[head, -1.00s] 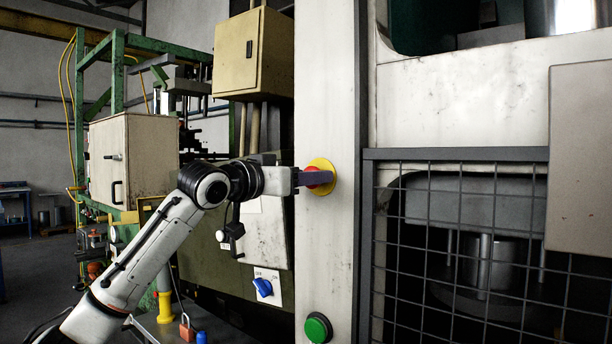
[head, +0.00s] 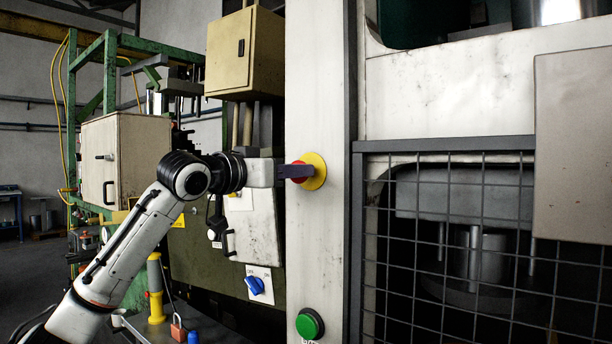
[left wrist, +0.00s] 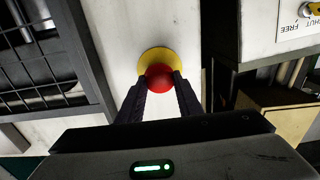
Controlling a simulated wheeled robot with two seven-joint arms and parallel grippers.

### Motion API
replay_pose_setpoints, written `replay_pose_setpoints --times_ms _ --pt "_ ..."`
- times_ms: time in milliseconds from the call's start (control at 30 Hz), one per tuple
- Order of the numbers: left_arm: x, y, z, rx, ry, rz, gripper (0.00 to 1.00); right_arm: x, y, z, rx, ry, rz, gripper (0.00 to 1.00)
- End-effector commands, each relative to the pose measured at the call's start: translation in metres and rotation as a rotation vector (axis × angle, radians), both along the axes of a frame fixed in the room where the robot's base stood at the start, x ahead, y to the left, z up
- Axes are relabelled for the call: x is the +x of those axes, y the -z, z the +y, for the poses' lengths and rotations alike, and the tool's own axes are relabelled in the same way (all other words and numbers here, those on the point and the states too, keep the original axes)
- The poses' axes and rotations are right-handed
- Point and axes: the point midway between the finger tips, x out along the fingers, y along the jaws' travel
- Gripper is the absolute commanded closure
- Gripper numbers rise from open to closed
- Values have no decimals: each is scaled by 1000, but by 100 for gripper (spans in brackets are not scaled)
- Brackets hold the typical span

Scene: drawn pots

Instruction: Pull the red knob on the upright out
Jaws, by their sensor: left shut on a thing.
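The red knob (head: 298,171) sits on a round yellow plate (head: 317,171) on the white upright (head: 319,100). My left gripper (head: 297,172) reaches it from the left in the head view and is shut on the knob, hiding part of it. In the left wrist view, the two dark fingers (left wrist: 161,82) lie on either side of the red knob (left wrist: 159,77), with the yellow plate (left wrist: 157,54) behind it. My right gripper is in neither view.
A green button (head: 309,323) is lower on the upright. A blue switch (head: 255,285) is below my left forearm. A wire mesh guard (head: 450,230) is to the right. A beige box (head: 245,55) hangs above the arm.

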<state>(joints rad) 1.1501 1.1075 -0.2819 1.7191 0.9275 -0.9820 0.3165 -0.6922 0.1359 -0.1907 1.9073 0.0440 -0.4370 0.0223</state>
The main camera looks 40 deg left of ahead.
Motion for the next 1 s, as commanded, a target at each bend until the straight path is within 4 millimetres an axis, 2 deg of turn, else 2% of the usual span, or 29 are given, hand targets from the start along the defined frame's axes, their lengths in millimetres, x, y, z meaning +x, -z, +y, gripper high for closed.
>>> replay_pose_setpoints --times_ms 100,133,233,500,633,1000 --pt "0 3 -1 2 0 10 100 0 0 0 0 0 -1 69" --pt "0 3 -1 2 1 10 65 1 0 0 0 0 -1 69" --pt "1 3 -2 2 2 9 48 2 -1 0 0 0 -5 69" --pt "1 2 -2 2 3 7 48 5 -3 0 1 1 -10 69" --pt "-7 3 -1 2 2 6 48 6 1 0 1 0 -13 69" --pt "-75 6 -2 6 0 7 48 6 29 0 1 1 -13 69"
